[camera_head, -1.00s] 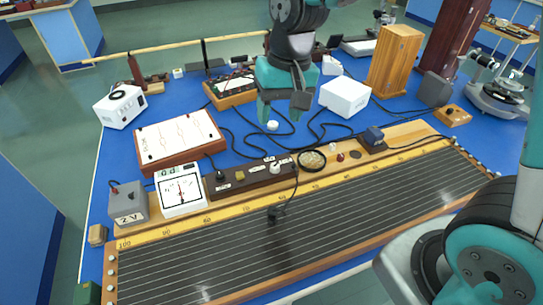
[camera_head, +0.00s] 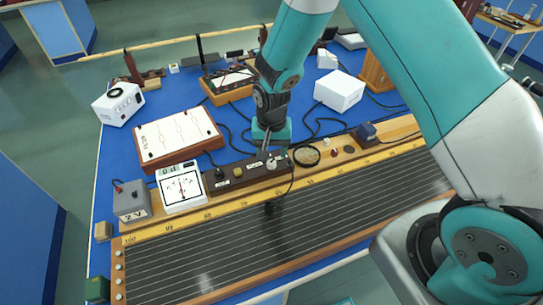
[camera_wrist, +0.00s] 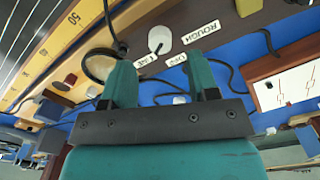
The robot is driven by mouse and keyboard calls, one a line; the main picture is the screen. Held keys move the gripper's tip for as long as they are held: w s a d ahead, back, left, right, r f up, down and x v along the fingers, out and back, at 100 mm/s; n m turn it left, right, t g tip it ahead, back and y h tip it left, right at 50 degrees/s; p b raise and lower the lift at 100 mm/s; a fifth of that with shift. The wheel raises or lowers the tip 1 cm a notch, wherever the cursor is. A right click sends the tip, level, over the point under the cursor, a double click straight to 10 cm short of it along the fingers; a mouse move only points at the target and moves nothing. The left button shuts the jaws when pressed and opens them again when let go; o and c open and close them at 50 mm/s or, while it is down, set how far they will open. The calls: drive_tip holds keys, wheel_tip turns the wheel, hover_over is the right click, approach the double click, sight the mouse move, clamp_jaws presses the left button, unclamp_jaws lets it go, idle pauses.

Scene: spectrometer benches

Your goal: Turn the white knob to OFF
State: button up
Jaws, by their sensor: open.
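The white knob (camera_wrist: 160,40) stands on a dark strip box (camera_head: 240,176). In the wrist view it shows beyond my fingertips, with a dark pointer mark towards the lower left. Three white labels are around it: ROUGH (camera_wrist: 201,32), OFF (camera_wrist: 174,60) and a third (camera_wrist: 147,60), hard to read, on the pointer's side. My gripper (camera_wrist: 160,60) is open and empty, its two teal fingers apart, with the knob ahead of the gap and not between them. In the head view my gripper (camera_head: 268,146) is just above and behind the knob (camera_head: 271,163).
A black-rimmed round glass (camera_head: 306,156) lies right of the knob. A black plug (camera_head: 219,174) and a meter (camera_head: 181,187) are to the left. A dark cable runs from the box to the wire board (camera_head: 300,222). A white box (camera_head: 340,91) stands behind right.

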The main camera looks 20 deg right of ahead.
sight(271, 162)
drive_tip(key=shift+f+p, duration=0.35)
drive_tip(key=shift+f, duration=1.85)
drive_tip(key=shift+c, duration=0.4)
drive_tip(key=c, duration=0.8)
drive_tip(key=shift+c, duration=0.2)
drive_tip(key=shift+n, duration=0.4)
drive_tip(key=n+b, duration=0.3)
drive_tip(key=n, duration=0.2)
drive_tip(key=n+b, duration=0.1)
drive_tip(key=n, duration=0.5)
